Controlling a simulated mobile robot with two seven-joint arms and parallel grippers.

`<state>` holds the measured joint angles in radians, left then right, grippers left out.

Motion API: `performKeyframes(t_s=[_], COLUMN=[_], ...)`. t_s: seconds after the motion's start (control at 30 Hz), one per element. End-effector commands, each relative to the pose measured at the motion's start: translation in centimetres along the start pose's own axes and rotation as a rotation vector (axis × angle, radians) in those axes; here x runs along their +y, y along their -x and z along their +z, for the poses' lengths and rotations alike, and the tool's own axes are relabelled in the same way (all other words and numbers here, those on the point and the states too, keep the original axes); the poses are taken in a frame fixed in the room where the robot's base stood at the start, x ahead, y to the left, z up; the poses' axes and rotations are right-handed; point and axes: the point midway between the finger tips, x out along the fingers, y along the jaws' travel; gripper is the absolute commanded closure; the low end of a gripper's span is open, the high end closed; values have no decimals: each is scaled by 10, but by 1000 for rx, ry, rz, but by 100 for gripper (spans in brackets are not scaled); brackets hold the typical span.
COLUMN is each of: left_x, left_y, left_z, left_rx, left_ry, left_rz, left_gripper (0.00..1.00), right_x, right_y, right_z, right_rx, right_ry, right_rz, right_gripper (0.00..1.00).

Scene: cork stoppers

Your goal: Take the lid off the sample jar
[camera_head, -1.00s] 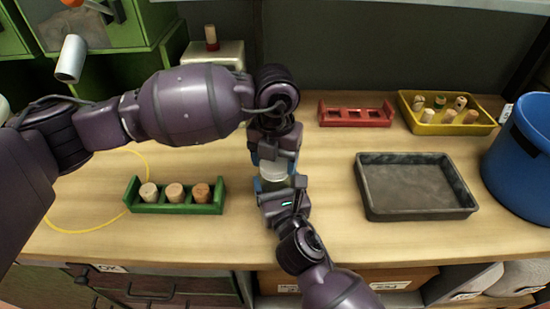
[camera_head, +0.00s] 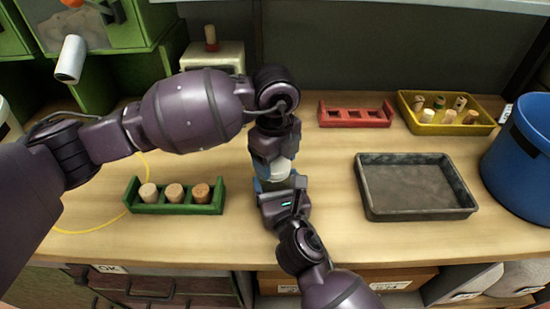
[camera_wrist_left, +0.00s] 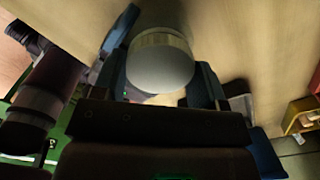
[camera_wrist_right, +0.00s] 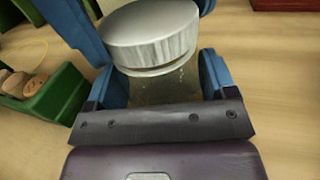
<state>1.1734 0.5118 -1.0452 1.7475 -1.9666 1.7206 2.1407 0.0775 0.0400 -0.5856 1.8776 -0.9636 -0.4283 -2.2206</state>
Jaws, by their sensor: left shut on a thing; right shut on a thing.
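The sample jar stands between my two grippers near the middle of the table. Its pale grey, round lid (camera_head: 280,171) shows in the head view, also large in the left wrist view (camera_wrist_left: 160,66) and right wrist view (camera_wrist_right: 150,32). My left gripper (camera_head: 271,168) comes from behind and is shut on the lid, with blue fingers at its sides. My right gripper (camera_head: 277,187) comes from the front and is shut on the jar's glass body (camera_wrist_right: 165,90), below the lid. The fingers hide most of the jar. I cannot tell whether lid and jar are apart.
A green rack (camera_head: 178,208) with three corks is at left. A grey tray (camera_head: 385,213) lies at right, with an empty red rack (camera_head: 356,121) and a yellow tray of corks (camera_head: 425,128) behind. A blue bin (camera_head: 525,150) stands far right.

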Motion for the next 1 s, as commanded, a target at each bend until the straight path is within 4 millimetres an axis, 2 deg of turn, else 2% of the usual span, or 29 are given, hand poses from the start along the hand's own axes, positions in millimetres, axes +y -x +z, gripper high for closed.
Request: performKeyframes(t_s=[0.53,1.0], left_x=[0,0], left_y=[1,13], left_z=[0,0], left_rx=[0,-1], left_ry=[0,0], left_rz=[0,0], left_gripper=[63,63], right_x=[0,0], right_y=[0,0], right_z=[0,0], right_rx=[1,1], right_ry=[0,0], right_rz=[0,0], right_gripper=[89,89])
